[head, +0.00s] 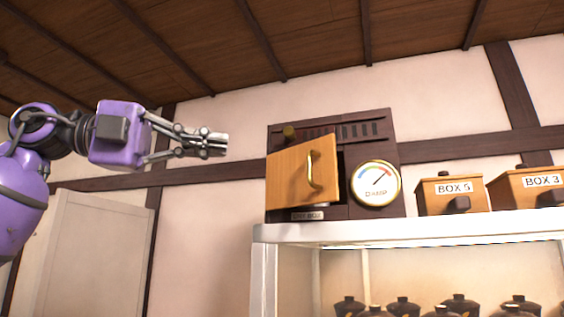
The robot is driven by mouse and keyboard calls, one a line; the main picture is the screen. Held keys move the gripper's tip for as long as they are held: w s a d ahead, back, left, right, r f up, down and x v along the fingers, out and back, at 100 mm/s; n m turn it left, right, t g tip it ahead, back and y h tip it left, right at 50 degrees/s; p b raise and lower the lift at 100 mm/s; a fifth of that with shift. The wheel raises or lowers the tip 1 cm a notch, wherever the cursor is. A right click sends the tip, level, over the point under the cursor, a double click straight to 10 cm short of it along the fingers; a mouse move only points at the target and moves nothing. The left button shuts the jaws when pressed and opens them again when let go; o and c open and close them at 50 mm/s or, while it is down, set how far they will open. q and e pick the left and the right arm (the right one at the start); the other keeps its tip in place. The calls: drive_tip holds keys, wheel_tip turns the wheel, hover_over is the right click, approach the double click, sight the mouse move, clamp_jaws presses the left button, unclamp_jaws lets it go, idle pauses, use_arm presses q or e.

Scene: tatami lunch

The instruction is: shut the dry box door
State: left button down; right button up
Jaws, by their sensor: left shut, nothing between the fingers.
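The dry box (383,124) is a dark brown cabinet standing on top of a white shelf. Its light wooden door (288,175) stands partly open, swung outward, with a dark gap showing along its right edge. A brass curved handle (313,170) is on the door near that edge. A round dial gauge (376,183) is on the front, right of the door. My left gripper (222,145) is shut and empty, left of the door and apart from it, at about the height of the door's top. My right gripper is out of view.
The white shelf (400,232) carries the dry box, with wooden boxes labelled BOX 5 (432,198) and BOX 3 (520,193) to its right. Several dark lidded pots (403,306) stand inside below. The space between my gripper and the door is clear.

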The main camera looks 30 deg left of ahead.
use_arm(q)
drive_tip(key=w+d+n+b, duration=0.1)
drive_tip(key=w+d+n, duration=0.1)
drive_tip(key=w+d, duration=0.6)
drive_tip(key=w, duration=0.3)
drive_tip(key=shift+w+d+b, duration=0.2)
drive_tip(key=shift+b, duration=0.15)
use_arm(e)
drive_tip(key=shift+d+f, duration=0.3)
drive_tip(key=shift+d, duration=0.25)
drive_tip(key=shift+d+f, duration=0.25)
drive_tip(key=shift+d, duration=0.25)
